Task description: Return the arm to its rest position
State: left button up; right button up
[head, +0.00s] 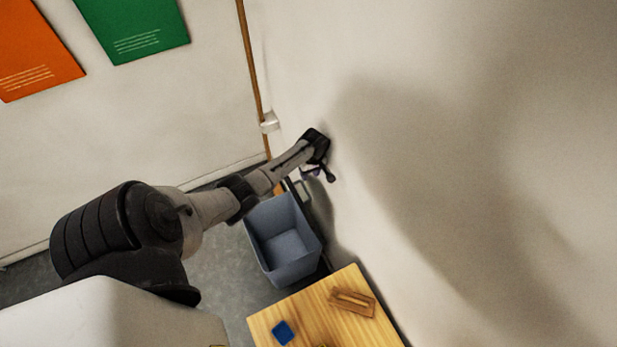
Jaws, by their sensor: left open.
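My left arm comes in from the left and reaches out toward the wall in the head view. My left gripper (318,172) is at its far end, close to the wall and above the far side of the grey-blue bin. It is small and partly dark here, with its jaws apart and no object seen between them. My right gripper is not in this view.
A grey-blue open bin (262,265) stands below the left arm and looks empty. A wooden table (305,310) at the bottom holds a blue block (283,333) and a brown wooden piece (352,301). The wall (450,150) fills the right side.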

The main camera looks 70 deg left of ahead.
pick_arm(q)
jog(key=shift+r, duration=0.6)
dwell(0.3)
jog(key=s+d+r+m+t, duration=0.1)
jog(key=s+d+m, duration=0.2)
jog(key=d+m, duration=0.35)
jog(key=s+d+m+y, duration=0.1)
jog(key=s+d+m, duration=0.2)
jog(key=d, duration=0.6)
jog(key=s+d+r+m+t, duration=0.1)
jog(key=s+d+m, duration=0.25)
jog(key=d, duration=0.35)
jog(key=s+d+r+m+t+h, duration=0.1)
jog(key=s+d+r+m+t, duration=0.2)
jog(key=s+d+r+m, duration=0.7)
notch_tip(320, 180, up, 17)
jog(key=d+n+p, duration=0.2)
jog(key=p, duration=1.3)
jog(key=shift+w+p, duration=0.4)
jog(key=shift+w, duration=0.05)
